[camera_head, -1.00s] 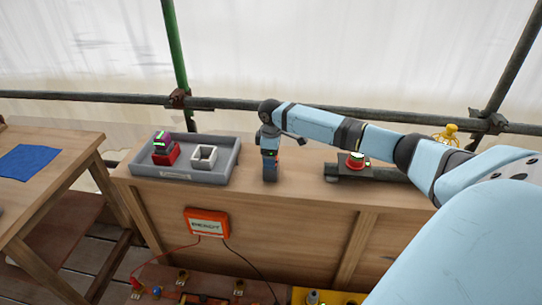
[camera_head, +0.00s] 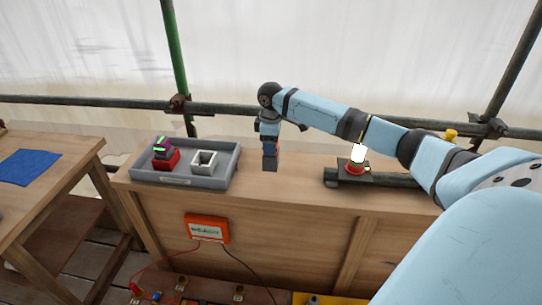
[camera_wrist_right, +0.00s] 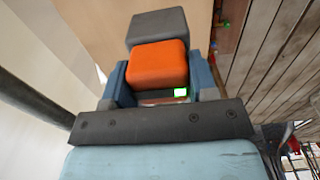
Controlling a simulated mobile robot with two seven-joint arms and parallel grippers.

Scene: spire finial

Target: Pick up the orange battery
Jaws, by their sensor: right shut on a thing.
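The orange battery (camera_wrist_right: 158,66) is a block with a dark grey end and a small green light beside it. In the right wrist view it sits between the two blue fingers of my right gripper (camera_wrist_right: 160,82), which is shut on it. In the head view my right gripper (camera_head: 269,147) points down above the wooden bench, between the grey tray and the lamp. The battery's grey end (camera_head: 270,164) shows below the fingers, and it seems a little above the bench top. My left gripper is not in view.
A lamp (camera_head: 358,154) glows white on a dark rail at right. An orange box (camera_head: 206,227) hangs on the bench front.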

